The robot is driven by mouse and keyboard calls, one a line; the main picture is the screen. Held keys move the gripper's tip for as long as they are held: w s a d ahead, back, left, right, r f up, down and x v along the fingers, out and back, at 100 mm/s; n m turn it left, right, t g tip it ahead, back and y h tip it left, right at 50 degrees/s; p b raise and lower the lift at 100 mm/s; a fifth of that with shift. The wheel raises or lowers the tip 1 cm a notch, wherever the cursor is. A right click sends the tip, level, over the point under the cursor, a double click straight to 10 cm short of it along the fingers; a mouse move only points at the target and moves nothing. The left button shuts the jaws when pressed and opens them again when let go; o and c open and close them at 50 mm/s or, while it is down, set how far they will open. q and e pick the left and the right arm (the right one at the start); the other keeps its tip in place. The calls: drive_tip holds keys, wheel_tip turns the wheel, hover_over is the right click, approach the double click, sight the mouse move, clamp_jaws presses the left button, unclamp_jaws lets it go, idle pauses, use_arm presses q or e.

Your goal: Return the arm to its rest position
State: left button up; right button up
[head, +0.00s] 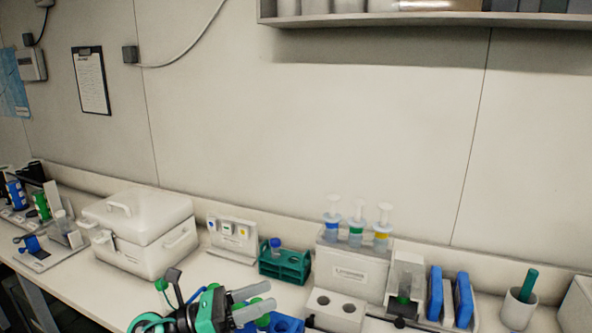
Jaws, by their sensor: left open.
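My left gripper (268,297) is low in the head view, left of centre, with its arm coming up from the bottom edge. Its two grey fingers point right and stand apart, with a gap between them. A green cap shows by the fingers, over a blue rack (288,325); I cannot tell from this view whether it touches them. Just behind is a green rack (285,268) with a blue-capped tube (275,246) upright in it. My right gripper is not in view.
A lidded white box (140,235) stands left of the gripper. To the right are a white block with holes (335,312), a holder (352,268) with three syringe-like items, blue slabs (462,300) and a white cup (516,312) with a green stick. A shelf (420,19) hangs above; the wall between is bare.

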use_arm(q)
drive_tip(key=w+a+f+n+t+y, duration=0.15)
drive_tip(key=a+n+t+y, duration=0.45)
drive_tip(key=n, duration=0.7)
drive_tip(key=a+f+n+t+y, duration=0.25)
drive_tip(key=n+t+y, duration=0.35)
drive_tip(key=n+t, duration=0.45)
drive_tip(key=s+a+f+n+g+y, duration=0.3)
drive_tip(key=a+f+n+g+y, duration=0.1)
drive_tip(key=f+n, duration=0.3)
drive_tip(key=s+a+f+n+g+y, duration=0.3)
drive_tip(key=a+f+n+g+y, duration=0.1)
drive_tip(key=f+n, duration=0.35)
drive_tip(key=s+f+n+g, duration=0.4)
drive_tip(key=s+f+g, duration=0.15)
drive_tip(key=s, duration=0.45)
drive_tip(key=s+f+n+g, duration=0.3)
drive_tip(key=s+f+g, duration=0.3)
drive_tip(key=s, duration=0.5)
wheel_tip(320, 180, down, 31)
drive_tip(key=s+a+f+g, duration=0.2)
drive_tip(key=s+a+f, duration=0.1)
drive_tip(key=s+f, duration=1.7)
drive_tip(key=shift+f, duration=0.25)
